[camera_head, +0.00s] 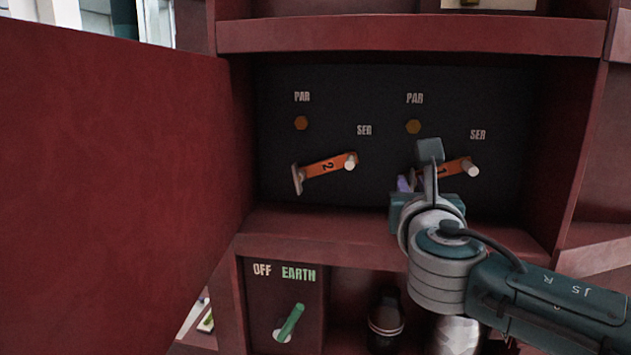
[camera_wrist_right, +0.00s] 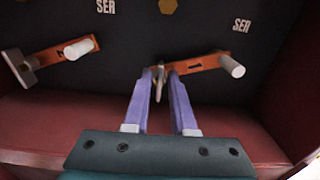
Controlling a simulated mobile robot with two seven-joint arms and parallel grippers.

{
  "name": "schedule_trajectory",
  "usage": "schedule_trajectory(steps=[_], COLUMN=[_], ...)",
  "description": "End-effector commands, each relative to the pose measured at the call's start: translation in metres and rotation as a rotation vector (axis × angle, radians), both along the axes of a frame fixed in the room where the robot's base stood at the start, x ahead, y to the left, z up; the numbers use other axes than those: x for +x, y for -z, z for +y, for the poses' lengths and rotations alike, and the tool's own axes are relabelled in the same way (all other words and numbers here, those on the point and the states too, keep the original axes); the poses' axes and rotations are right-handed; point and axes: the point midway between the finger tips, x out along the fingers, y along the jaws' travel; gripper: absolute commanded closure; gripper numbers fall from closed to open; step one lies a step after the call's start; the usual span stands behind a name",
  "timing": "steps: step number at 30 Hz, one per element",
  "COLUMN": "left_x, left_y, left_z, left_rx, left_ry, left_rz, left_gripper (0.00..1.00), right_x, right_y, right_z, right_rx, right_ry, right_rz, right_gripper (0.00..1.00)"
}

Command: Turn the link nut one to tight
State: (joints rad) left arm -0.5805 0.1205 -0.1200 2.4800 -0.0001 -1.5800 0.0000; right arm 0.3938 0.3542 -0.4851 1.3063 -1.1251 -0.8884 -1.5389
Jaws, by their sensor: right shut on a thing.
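The orange link marked 1 (camera_head: 454,168) is on the dark panel, slanting up to the right to a pale peg (camera_head: 470,168) near the SER label. In the right wrist view the same link (camera_wrist_right: 203,64) shows with its pale peg (camera_wrist_right: 232,67) at the right. My right gripper (camera_wrist_right: 160,76) is shut on the link nut (camera_wrist_right: 159,84) at the link's left end. In the head view the gripper (camera_head: 408,183) and wrist hide most of that nut. My left gripper is not in view.
Link 2 (camera_head: 325,166) with its own nut (camera_head: 297,179) is to the left. Orange hexagonal studs (camera_head: 301,123) sit under the PAR labels. A red door (camera_head: 110,170) stands open at left. A green OFF/EARTH lever (camera_head: 290,321) is below the shelf.

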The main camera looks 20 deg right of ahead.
Motion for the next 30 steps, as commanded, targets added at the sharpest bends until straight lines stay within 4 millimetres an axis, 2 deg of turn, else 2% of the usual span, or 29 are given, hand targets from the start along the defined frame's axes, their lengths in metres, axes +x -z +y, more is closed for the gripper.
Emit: schedule_trajectory(steps=[11, 30], left_x=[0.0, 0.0], left_y=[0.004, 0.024], left_z=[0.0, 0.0], left_rx=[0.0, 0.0], left_ry=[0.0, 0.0], left_rz=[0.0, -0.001], left_gripper=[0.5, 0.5], right_x=[0.0, -0.002], right_y=[0.001, 0.004], right_z=[-0.001, -0.003], right_rx=[0.128, 0.636], right_ry=[0.0, 0.001], right_rz=[-0.077, -0.387], right_gripper=[1.0, 1.0])
